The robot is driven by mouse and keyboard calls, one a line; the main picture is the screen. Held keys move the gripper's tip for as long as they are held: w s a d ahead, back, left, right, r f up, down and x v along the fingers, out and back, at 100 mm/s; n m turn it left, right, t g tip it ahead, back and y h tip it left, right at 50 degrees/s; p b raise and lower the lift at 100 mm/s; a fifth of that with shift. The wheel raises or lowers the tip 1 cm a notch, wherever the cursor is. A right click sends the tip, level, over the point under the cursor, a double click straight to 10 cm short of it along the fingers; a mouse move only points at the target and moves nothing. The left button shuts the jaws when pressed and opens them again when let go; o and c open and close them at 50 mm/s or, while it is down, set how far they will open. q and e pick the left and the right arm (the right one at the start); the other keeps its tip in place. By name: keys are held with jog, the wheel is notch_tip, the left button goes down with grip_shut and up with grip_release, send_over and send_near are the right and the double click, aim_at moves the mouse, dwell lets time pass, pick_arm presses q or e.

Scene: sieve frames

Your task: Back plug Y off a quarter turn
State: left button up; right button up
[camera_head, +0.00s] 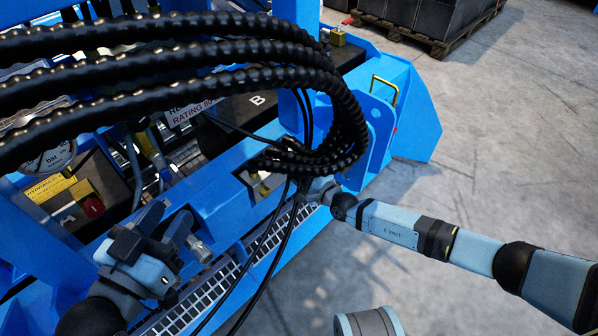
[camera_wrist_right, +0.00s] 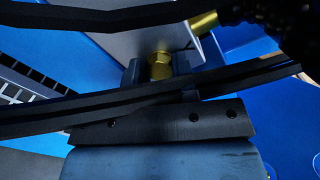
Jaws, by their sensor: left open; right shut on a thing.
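A brass hex plug (camera_wrist_right: 159,66) shows in the right wrist view, below a pale metal block (camera_wrist_right: 150,38). My right gripper (camera_wrist_right: 160,82) is shut on it, with a finger on each side. No letter Y is readable on it. In the head view my right gripper (camera_head: 316,190) reaches in from the right under the black hoses; they hide its fingertips and the plug. My left gripper (camera_head: 168,222) is open and empty at the lower left, above the blue frame and apart from the plug.
Thick ribbed black hoses (camera_head: 200,85) arch over the blue frame (camera_head: 215,180). Thin black cables (camera_head: 268,238) hang beside my right gripper and cross in front of it in the wrist view (camera_wrist_right: 75,112). A gauge (camera_head: 50,155) sits at the left.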

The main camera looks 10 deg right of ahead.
pick_arm(q)
jog(key=shift+s+d+f+n+g+p, duration=0.2)
jog(key=shift+s+n+p, duration=0.15)
jog(key=shift+p, duration=0.2)
jog(key=shift+s+d+f+n+g+p, duration=0.15)
jog(key=shift+s+n+g+p, duration=0.1)
jog(key=shift+n+p, duration=0.25)
pick_arm(e)
jog(key=n, duration=1)
jog(key=shift+f, duration=0.1)
pick_arm(q)
jog(key=shift+r, duration=0.15)
pick_arm(e)
jog(key=shift+n, duration=0.3)
jog(key=o, duration=0.8)
pick_arm(q)
jog(key=shift+s, duration=0.1)
pick_arm(e)
jog(key=shift+o, duration=0.6)
